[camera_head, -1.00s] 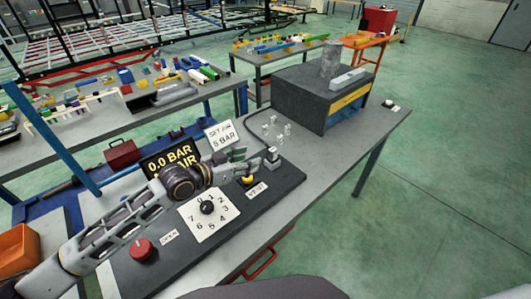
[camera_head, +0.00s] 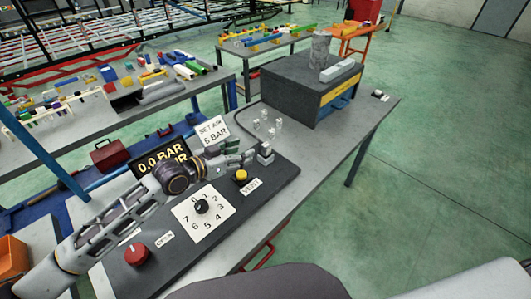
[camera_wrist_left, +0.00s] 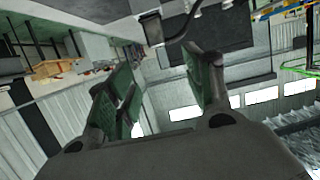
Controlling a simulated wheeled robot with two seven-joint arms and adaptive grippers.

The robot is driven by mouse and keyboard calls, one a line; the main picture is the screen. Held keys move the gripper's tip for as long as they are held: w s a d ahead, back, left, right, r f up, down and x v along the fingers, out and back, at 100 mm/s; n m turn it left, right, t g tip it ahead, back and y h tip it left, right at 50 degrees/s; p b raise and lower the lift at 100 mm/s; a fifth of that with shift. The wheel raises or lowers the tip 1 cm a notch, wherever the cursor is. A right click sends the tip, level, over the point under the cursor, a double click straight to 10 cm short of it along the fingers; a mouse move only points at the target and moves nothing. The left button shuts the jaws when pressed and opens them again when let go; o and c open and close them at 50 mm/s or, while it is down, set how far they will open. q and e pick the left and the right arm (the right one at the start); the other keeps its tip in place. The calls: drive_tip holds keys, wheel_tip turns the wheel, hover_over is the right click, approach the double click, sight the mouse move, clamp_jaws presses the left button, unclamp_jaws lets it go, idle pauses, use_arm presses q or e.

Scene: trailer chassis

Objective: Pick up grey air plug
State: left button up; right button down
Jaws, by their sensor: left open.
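The grey air plug (camera_head: 265,153) stands upright at the far right end of the dark control panel (camera_head: 285,172) in the head view. My left gripper (camera_head: 246,156) is open just left of the plug, its fingertips pointing towards it. Whether they touch cannot be told. In the left wrist view, the two green-padded fingers (camera_wrist_left: 165,85) are spread with nothing between them. A grey block with a dark cable (camera_wrist_left: 152,28), seemingly the plug, shows beyond them near the top. My right gripper is not in view.
The panel carries a yellow button (camera_head: 240,175), a numbered dial (camera_head: 201,207) and a red knob (camera_head: 136,254). Small clear fittings (camera_head: 268,128) stand behind the plug. A large dark grey block (camera_head: 300,90) stands farther back. The bench right of the fittings is clear.

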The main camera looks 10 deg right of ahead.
sight(263, 146)
use_arm(q)
drive_tip(key=x, duration=0.7)
drive_tip(key=shift+p, duration=0.35)
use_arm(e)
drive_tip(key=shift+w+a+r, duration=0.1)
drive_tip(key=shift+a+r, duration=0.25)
use_arm(q)
drive_tip(key=shift+d, duration=0.1)
drive_tip(key=shift+w+d+f, duration=0.1)
drive_tip(key=shift+f+p+x, duration=0.2)
drive_tip(key=shift+p+x, duration=0.15)
drive_tip(key=shift+x, duration=2.1)
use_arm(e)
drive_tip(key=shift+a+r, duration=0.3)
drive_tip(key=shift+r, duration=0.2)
use_arm(q)
drive_tip(key=shift+f, duration=0.1)
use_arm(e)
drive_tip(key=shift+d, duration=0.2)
